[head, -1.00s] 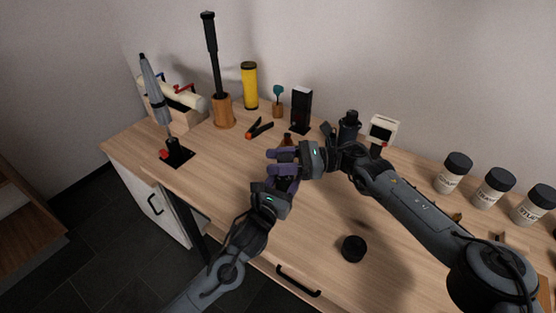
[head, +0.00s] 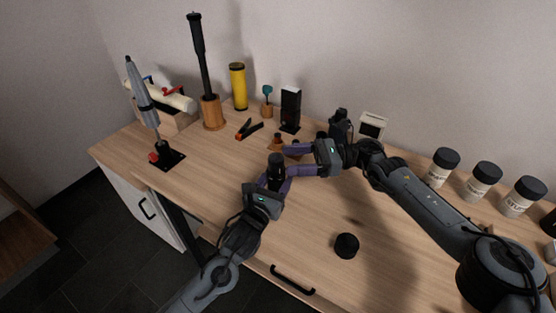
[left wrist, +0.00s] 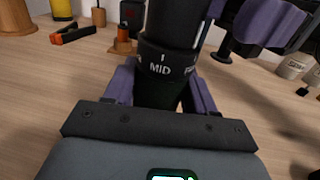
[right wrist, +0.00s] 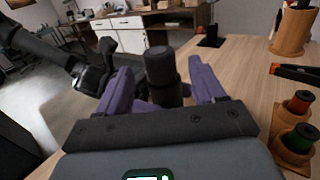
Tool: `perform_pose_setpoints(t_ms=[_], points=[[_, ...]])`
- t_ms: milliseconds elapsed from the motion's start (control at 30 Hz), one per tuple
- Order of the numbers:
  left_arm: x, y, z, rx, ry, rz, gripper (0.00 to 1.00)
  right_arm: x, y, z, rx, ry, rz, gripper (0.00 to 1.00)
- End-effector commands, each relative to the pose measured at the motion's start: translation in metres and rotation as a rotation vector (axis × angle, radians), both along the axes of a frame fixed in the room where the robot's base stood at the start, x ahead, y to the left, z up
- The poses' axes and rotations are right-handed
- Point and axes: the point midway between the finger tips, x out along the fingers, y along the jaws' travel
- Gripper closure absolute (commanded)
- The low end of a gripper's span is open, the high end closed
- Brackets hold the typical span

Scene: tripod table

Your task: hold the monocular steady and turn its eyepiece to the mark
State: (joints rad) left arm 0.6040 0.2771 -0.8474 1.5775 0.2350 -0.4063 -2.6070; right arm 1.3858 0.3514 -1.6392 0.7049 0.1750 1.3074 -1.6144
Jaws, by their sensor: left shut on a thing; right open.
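The monocular (head: 275,170) is a black upright cylinder above the middle of the table. My left gripper (head: 272,190) is shut on its lower body; in the left wrist view, the fingers sit on both sides of the monocular (left wrist: 158,92). A ring there reads "MID" with a white tick above it, and more lettering is partly hidden at its right. My right gripper (head: 292,160) is open beside the monocular's upper part. In the right wrist view, the monocular's top (right wrist: 162,70) stands between the spread purple fingers of the right gripper (right wrist: 165,85), with gaps visible.
A black cap (head: 346,245) lies on the table at the front. Several labelled jars (head: 481,180) line the right. The table's left front is clear.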

Motion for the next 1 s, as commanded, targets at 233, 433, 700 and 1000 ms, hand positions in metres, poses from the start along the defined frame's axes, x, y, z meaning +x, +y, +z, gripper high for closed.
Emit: perform_pose_setpoints(t_ms=[233, 433, 700, 1000], points=[[0.000, 0.001, -0.001, 0.002, 0.001, 0.001, 0.85, 0.004, -0.038, -0.001, 0.000, 0.002, -0.003, 0.32], [0.000, 0.001, -0.001, 0.002, 0.002, 0.002, 0.85, 0.005, -0.051, -0.001, 0.000, 0.001, -0.001, 0.32], [0.000, 0.001, -0.001, 0.002, 0.002, 0.002, 0.85, 0.005, -0.053, 0.000, 0.000, 0.001, 0.000, 0.32], [0.000, 0.001, -0.001, 0.002, 0.001, 0.002, 0.23, 0.005, -0.053, 0.000, 0.000, 0.001, 0.000, 0.32]])
